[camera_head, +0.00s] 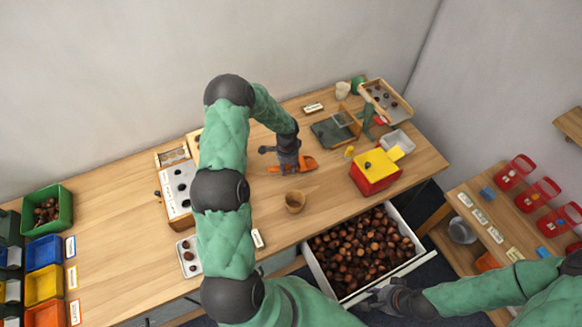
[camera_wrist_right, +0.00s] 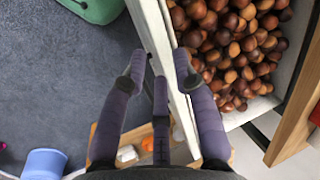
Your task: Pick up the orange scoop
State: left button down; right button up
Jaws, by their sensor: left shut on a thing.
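The orange scoop (camera_head: 308,162) lies at the middle of the wooden table in the head view. My left gripper (camera_head: 288,166) points down over it and is shut on it; its fingers hide part of the scoop. My right gripper (camera_head: 372,299) is at the front of the open drawer. In the right wrist view its purple-grey fingers (camera_wrist_right: 161,60) stand apart, on either side of the drawer's white front wall (camera_wrist_right: 165,40); I cannot tell whether they touch it.
The drawer (camera_head: 318,268) is pulled out and full of chestnuts (camera_head: 362,245). A red and yellow box (camera_head: 374,177) stands to the right. A side table (camera_head: 503,215) holds red bins.

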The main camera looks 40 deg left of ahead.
aim_at(288, 167)
pick_arm(q)
jog(key=shift+r, duration=0.45)
notch_tip(288, 167, up, 2)
jog(key=shift+r+p, duration=0.25)
jog(key=shift+p, duration=0.2)
jog(key=s+d+r+p, duration=0.1)
jog(key=s+d+r, duration=0.6)
jog(key=d, duration=0.5)
notch_tip(288, 167, up, 2)
jog(key=shift+r+p, duration=0.15)
jog(key=shift+p, duration=0.15)
jog(key=shift+s, duration=0.1)
